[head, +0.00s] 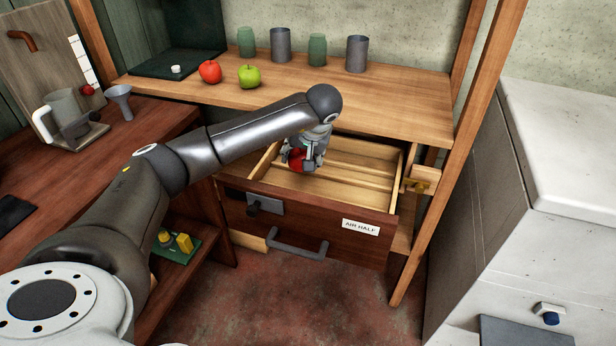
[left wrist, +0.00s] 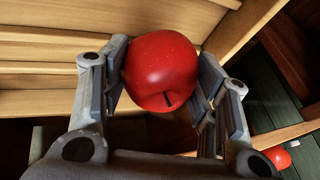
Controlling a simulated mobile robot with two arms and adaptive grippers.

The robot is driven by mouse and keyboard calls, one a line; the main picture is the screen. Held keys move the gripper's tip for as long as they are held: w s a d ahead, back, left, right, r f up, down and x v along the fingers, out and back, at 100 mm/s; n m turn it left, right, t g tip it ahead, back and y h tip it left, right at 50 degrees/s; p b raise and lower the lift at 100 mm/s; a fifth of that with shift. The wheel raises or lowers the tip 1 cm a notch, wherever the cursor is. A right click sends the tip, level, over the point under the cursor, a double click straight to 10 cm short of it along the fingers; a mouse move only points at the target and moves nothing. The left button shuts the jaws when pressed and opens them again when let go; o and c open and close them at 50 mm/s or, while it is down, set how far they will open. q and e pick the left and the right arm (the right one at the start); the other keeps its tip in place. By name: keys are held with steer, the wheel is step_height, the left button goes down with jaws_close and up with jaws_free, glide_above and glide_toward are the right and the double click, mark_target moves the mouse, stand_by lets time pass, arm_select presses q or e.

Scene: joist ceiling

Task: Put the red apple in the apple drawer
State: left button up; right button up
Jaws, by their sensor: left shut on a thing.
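My left gripper (head: 309,152) is shut on a red apple (head: 297,159). In the left wrist view the held apple (left wrist: 160,68) sits between the two finger pads. The drawer (head: 312,214) is pulled open below the wooden counter, and its label reads "AIR HALF". The gripper and apple are over the left part of the drawer's opening; how far down they reach is hard to tell. Another red apple (head: 210,71) stands on the counter, and it also shows in the left wrist view (left wrist: 278,157). My right gripper is not in view.
A green apple (head: 249,76) and several cups stand on the wooden counter (head: 390,105). The drawer has slats and shows no other object inside. A wooden post (head: 447,165) rises at its right. A white cabinet (head: 560,150) stands further right.

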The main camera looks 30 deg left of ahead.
arm_select(q)
step_height(320, 180, down, 5)
steer(key=shift+r, duration=0.1)
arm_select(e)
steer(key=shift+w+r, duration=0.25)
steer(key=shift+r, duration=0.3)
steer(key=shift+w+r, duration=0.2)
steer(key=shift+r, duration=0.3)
arm_select(q)
steer(key=shift+b, duration=0.3)
steer(key=shift+f, duration=0.3)
steer(key=o, duration=1.2)
steer(key=shift+c, duration=0.2)
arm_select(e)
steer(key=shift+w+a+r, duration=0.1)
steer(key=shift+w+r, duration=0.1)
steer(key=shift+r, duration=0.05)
arm_select(q)
steer(key=shift+r, duration=0.1)
